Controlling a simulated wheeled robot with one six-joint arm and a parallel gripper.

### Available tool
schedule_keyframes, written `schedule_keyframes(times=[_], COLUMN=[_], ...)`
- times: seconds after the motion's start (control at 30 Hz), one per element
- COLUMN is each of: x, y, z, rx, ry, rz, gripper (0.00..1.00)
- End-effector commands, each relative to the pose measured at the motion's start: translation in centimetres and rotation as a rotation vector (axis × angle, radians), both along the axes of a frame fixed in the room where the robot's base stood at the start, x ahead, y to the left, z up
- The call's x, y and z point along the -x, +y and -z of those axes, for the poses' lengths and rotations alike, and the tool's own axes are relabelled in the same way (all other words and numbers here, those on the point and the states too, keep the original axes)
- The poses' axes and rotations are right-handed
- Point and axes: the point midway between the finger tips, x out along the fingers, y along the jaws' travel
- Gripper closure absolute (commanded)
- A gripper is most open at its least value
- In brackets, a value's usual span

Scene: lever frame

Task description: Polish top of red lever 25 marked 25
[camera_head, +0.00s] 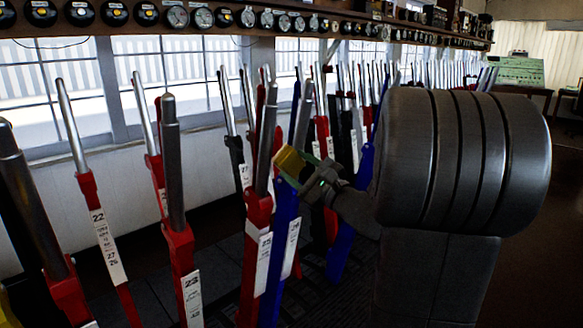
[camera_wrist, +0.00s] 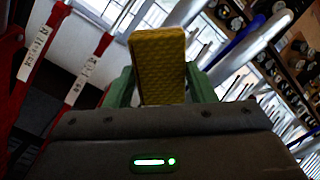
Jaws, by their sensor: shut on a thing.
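Red lever 25 (camera_head: 258,216) stands left of centre in the head view. Its white label reads 25, and its bare grey metal handle (camera_head: 267,135) rises above the red part, leaning slightly right. My gripper (camera_head: 291,169) is shut on a yellow sponge (camera_head: 288,160), just right of the lower part of that handle. I cannot tell whether the sponge touches the handle. In the wrist view the textured yellow sponge (camera_wrist: 158,60) sits between the green fingers of my gripper (camera_wrist: 160,86). Which lever in the wrist view is 25 is unclear.
Blue lever 26 (camera_head: 283,250) stands close right of lever 25, near my gripper. Red lever 23 (camera_head: 182,250) and red lever 22 (camera_head: 100,222) stand to the left. More levers crowd the row behind. A shelf of round instruments (camera_head: 270,20) runs above.

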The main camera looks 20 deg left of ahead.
Motion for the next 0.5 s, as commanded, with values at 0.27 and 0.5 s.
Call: schedule_keyframes(times=[0.27, 0.5], x=[0.1, 0.4], y=[-0.1, -1.1], z=[0.0, 0.3], rx=[-0.001, -0.001], ry=[0.000, -0.002], rz=[-0.001, 0.003], gripper=[0.68, 0.68])
